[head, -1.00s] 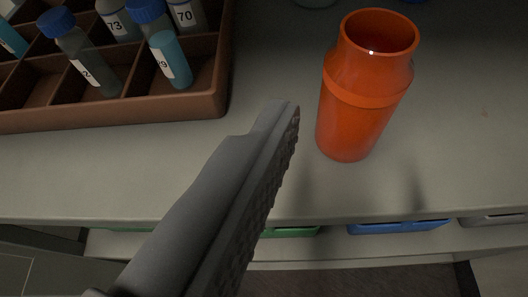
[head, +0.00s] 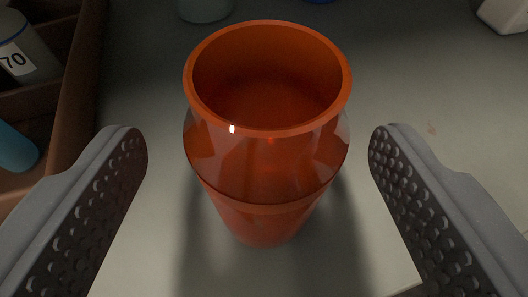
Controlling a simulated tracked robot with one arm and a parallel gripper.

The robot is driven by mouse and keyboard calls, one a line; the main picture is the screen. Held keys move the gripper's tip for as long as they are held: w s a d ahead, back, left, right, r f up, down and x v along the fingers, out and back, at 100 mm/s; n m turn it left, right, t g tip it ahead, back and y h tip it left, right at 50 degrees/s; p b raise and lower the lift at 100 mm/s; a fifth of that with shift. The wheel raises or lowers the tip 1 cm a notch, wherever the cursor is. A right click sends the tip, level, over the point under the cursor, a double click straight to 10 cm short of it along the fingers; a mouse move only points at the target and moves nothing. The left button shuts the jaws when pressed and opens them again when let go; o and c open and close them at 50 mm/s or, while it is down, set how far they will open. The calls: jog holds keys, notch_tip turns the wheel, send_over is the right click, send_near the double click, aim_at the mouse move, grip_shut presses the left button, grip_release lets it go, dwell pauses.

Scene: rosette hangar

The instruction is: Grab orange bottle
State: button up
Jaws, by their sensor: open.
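The orange bottle (head: 265,165) stands upright on the grey surface in the middle of the head view. It has a wide open mouth and looks empty inside. My gripper (head: 258,155) is open, with one dark studded finger to the left of the bottle and one to the right. A gap shows between each finger and the bottle, so neither finger touches it. The bottle's base is partly in shadow.
A brown compartment rack (head: 88,85) with capped vials, one labelled 70 (head: 22,55), stands close on the left. A greyish round object (head: 205,8) and a pale object (head: 503,14) sit at the back. The surface (head: 430,95) to the right is clear.

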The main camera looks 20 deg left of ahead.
aim_at(266, 96)
jog(key=shift+p+x, duration=0.3)
jog(key=shift+x, duration=2.25)
jog(key=shift+d, duration=0.1)
jog(key=c, duration=1)
jog(key=shift+r, duration=0.2)
jog(key=shift+c, duration=0.2)
